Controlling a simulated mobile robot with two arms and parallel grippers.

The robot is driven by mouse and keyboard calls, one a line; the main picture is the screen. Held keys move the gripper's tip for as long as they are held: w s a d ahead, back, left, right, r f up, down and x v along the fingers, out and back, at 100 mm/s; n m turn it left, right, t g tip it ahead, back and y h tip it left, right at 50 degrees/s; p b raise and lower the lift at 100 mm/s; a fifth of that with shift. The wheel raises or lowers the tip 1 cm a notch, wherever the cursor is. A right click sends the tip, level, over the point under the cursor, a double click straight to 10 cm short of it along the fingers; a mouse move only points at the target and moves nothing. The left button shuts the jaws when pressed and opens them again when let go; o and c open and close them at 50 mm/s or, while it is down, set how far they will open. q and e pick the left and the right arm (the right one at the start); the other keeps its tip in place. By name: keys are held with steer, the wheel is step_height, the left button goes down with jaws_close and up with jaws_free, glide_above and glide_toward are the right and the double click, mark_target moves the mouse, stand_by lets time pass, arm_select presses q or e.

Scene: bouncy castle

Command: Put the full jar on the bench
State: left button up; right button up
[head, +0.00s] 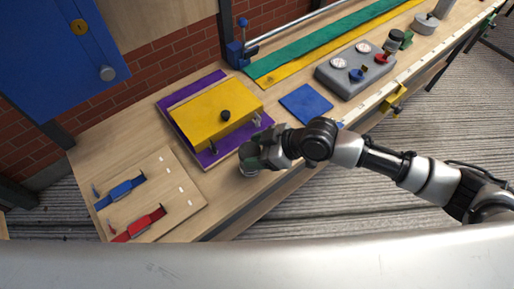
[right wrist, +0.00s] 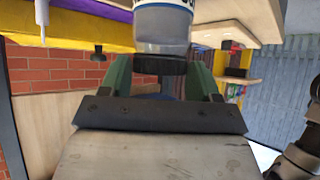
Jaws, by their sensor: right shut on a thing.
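My right gripper (head: 251,156) is over the front edge of the wooden bench (head: 236,190), just in front of the purple mat. It is shut on a jar (head: 248,170), which mostly hides below the gripper in the head view. In the right wrist view the jar (right wrist: 162,28) has a clear grey body with a white and blue band and a dark lid. The green fingers (right wrist: 160,78) are on either side of the lid end. I cannot tell whether the jar touches the bench or how full it is. My left gripper is out of view.
A yellow box (head: 215,112) sits on the purple mat (head: 168,105). A board with blue and red clamps (head: 150,197) lies left. A blue square mat (head: 306,103) and a grey control box (head: 354,70) are right. Bare wood lies around the jar.

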steer(key=o, duration=1.4)
steer(key=shift+c, duration=0.2)
steer(key=b+v, duration=0.1)
steer(key=v, duration=1.1)
steer(key=shift+s, duration=0.1)
